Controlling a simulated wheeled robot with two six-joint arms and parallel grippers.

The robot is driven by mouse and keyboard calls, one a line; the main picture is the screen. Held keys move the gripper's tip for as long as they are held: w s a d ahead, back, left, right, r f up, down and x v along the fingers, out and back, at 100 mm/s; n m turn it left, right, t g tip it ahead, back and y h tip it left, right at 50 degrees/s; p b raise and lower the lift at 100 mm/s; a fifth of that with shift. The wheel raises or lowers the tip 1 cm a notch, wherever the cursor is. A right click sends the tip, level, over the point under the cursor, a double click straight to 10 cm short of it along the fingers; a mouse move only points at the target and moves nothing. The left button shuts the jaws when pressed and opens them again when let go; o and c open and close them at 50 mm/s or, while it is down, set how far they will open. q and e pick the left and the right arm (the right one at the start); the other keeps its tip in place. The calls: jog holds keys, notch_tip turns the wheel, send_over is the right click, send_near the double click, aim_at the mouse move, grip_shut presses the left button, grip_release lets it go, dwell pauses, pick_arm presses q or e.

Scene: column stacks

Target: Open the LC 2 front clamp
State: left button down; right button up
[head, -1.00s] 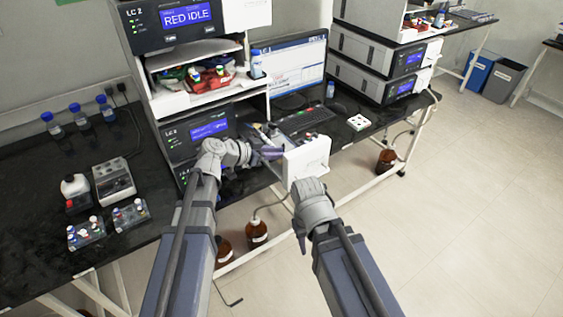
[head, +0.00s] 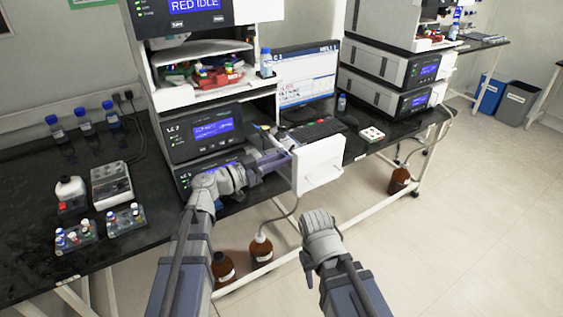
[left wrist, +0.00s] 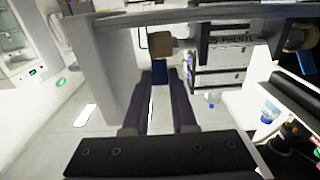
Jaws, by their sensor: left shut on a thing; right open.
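The LC 2 stack (head: 180,140) stands on the black bench, with a white door panel (head: 319,166) jutting out from its right side. My left gripper (head: 276,161) reaches to the left of this panel. In the left wrist view its dark fingers (left wrist: 165,98) are shut on a small blue part (left wrist: 160,72), apparently the front clamp, below a tan block (left wrist: 160,45). The clamp is too small to make out in the head view, so its position is unclear. My right gripper (head: 320,222) is open and empty in front of the bench; its fingertips are hard to see.
A keyboard (head: 317,130) and monitor (head: 305,80) stand behind the panel. Vial racks (head: 75,237) and blue-capped bottles (head: 85,125) are at the left.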

pick_arm(q)
jog(key=c, duration=0.7)
grip_release()
jog(key=v, duration=0.7)
jog(key=shift+s+a, duration=0.25)
